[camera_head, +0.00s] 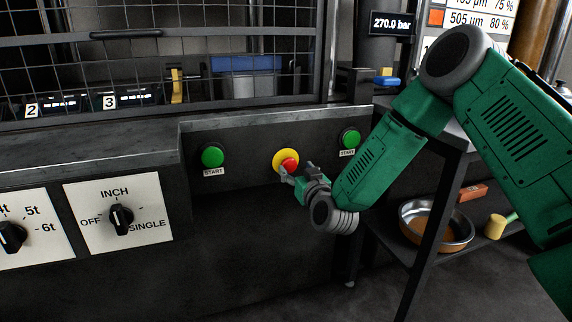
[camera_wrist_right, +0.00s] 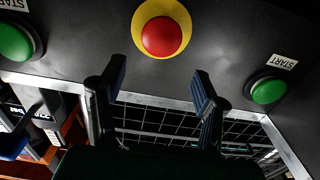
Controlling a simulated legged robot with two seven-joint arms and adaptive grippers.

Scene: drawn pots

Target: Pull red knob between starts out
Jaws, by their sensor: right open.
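The red knob (camera_head: 290,165) stands on a yellow disc (camera_head: 281,156) on the dark front panel, between two green START buttons, the left one (camera_head: 212,156) and the right one (camera_head: 350,138). My right gripper (camera_head: 286,175) is at the knob's lower right in the head view and partly overlaps the disc's lower edge. In the right wrist view the red knob (camera_wrist_right: 162,36) shows whole, beyond the two spread fingertips of my right gripper (camera_wrist_right: 158,82). The fingers are open with nothing between them, and the knob looks clear of both. My left gripper is out of view.
A rotary selector (camera_head: 121,217) marked OFF, INCH and SINGLE is at the left of the panel. A wire mesh guard (camera_head: 150,50) stands above. A shelf frame at the right holds a metal bowl (camera_head: 436,224) and a yellow mallet (camera_head: 496,227). The panel around the knob is free.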

